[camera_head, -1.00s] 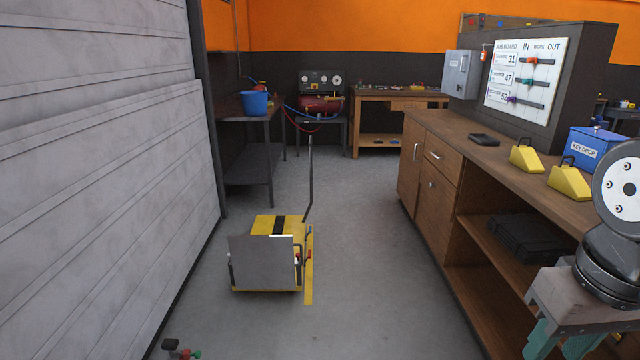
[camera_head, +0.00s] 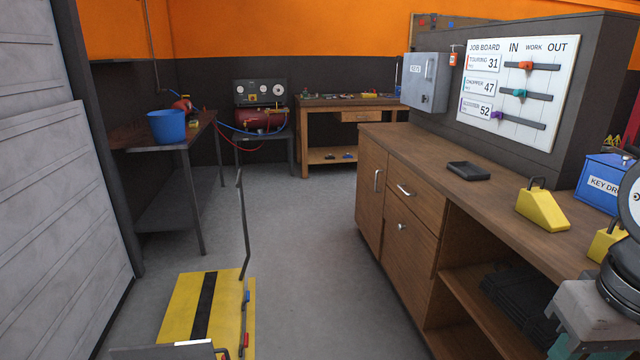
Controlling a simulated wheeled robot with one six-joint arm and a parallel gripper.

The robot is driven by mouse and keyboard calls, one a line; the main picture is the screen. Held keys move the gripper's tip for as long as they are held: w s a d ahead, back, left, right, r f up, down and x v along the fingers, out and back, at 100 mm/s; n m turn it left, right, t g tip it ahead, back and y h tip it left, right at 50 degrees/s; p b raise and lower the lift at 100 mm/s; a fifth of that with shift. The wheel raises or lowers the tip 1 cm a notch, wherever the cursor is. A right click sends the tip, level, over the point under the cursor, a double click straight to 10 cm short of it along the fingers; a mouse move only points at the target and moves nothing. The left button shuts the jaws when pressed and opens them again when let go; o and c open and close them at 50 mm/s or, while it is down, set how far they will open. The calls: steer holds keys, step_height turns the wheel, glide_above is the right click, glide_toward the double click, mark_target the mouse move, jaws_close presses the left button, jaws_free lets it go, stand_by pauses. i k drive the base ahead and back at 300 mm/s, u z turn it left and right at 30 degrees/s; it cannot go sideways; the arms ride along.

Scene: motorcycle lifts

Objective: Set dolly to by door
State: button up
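The dolly (camera_head: 178,310) is a low yellow platform with a black stripe, at the bottom of the picture, left of centre. A thin dark upright handle (camera_head: 243,225) rises at its far right corner. A grey plate (camera_head: 165,352) shows at its near end, cut off by the lower edge. Small red and blue parts sit along its right side. A grey slatted door or shutter (camera_head: 50,190) stands to the left of the dolly, apart from it. My gripper is out of view; only part of my arm shows at the right edge.
A wooden counter (camera_head: 475,195) runs along the right, with yellow wedge blocks (camera_head: 541,210) and a black tray (camera_head: 468,171). A workbench with a blue bucket (camera_head: 166,126) stands at back left. The floor (camera_head: 305,260) between the dolly and counter is clear.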

mark_target(205, 305)
steer(key=i, duration=2)
steer(key=u, duration=0.65)
steer(key=i, duration=2.2)
steer(key=u, duration=0.45)
